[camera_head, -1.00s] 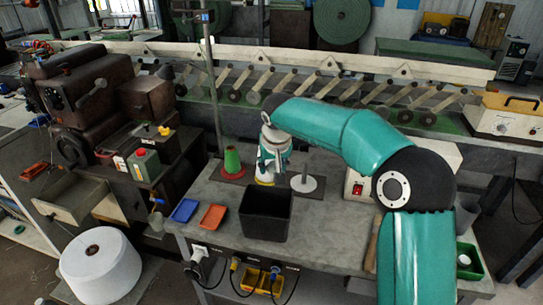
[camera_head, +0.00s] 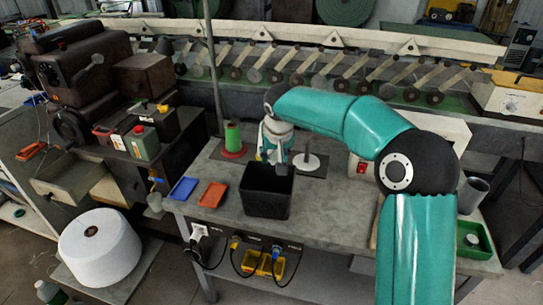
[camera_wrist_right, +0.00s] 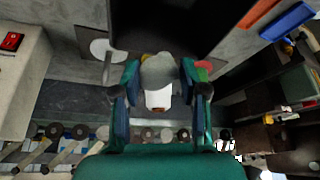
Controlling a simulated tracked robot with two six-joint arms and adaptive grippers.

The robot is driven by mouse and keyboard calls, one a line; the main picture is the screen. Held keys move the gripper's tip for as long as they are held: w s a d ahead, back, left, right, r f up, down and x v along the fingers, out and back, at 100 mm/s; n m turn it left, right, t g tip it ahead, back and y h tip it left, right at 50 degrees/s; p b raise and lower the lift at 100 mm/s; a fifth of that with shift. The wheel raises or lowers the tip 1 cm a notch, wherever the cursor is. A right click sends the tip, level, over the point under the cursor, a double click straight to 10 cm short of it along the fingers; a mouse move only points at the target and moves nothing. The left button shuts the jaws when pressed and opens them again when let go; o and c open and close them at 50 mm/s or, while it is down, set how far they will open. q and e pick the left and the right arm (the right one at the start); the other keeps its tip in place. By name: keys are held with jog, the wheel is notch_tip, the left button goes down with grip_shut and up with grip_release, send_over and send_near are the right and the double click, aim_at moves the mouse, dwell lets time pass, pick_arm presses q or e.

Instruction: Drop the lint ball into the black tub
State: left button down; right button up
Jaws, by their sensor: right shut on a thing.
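The black tub (camera_head: 266,200) stands open on the grey bench in the head view. It also shows as a dark shape at the top of the right wrist view (camera_wrist_right: 165,25). My right gripper (camera_head: 273,160) hangs over the tub's back rim. In the right wrist view its two fingers (camera_wrist_right: 158,78) are shut on the grey, rounded lint ball (camera_wrist_right: 158,68). A white object (camera_wrist_right: 158,99) shows just below the ball there. In the head view the ball is hard to make out against the gripper. My left gripper is not in view.
A blue tray (camera_head: 183,189) and an orange tray (camera_head: 212,195) lie left of the tub. A green cone (camera_head: 232,137) stands behind them. A white disc with a post (camera_head: 307,162) is right of the gripper.

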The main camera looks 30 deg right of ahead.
jog(key=o, duration=0.7)
jog(key=v, duration=1.1)
jog(key=shift+s+r, duration=0.2)
jog(key=shift+r, duration=0.15)
jog(key=shift+a, duration=0.1)
